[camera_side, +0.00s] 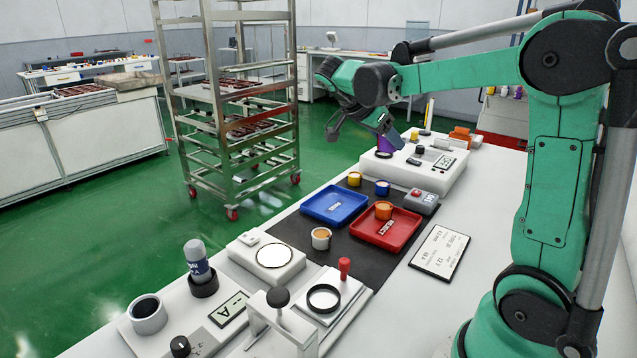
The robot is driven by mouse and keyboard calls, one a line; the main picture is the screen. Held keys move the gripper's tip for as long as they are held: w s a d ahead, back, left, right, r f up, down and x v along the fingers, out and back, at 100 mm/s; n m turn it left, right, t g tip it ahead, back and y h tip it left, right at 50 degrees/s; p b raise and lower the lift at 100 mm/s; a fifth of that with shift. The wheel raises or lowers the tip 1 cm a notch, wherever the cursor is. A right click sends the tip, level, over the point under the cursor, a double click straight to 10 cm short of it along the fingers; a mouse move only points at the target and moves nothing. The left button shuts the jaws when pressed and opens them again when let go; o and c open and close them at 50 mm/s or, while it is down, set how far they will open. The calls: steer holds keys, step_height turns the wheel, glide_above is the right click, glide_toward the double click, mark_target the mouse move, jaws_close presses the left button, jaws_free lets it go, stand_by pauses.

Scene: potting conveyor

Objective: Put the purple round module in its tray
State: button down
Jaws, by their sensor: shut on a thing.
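The purple round module (384,146) is at the far end of the bench, upright over a black round seat on a white device (433,178). I cannot tell whether it touches the seat. My gripper (388,133) is shut on the module from above, and its fingers partly hide it. A blue tray (310,205) lies on the dark mat and shows a white label. A red tray (412,232) beside it holds an orange round module (383,210) and a white label. Which tray belongs to the purple module cannot be read here.
A yellow module (354,179), a blue module (382,188) and a white cup with orange contents (321,239) stand around the trays. A grey box with a red button (421,202) stands right of them. A metal rack (213,110) stands beyond the bench.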

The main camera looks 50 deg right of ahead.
mark_target(385, 231)
step_height(385, 231, down, 19)
steer(key=shift+f, duration=0.15)
stand_by(0.4)
steer(key=shift+f, duration=0.1)
steer(key=shift+c, duration=1.4)
jaws_free()
steer(key=v, duration=1.2)
steer(key=s+a+r+n+t+y, duration=0.2)
steer(key=a+n+t+y, duration=0.2)
steer(key=a+n, duration=0.3)
steer(key=s+a+r+n+t+y, duration=0.2)
steer(key=a+n+t, duration=0.4)
steer(key=n, duration=0.9)
steer(key=shift+s+a+r+n+t+y, duration=0.25)
steer(key=shift+s+a+t+y, duration=0.2)
steer(key=shift+y, duration=0.65)
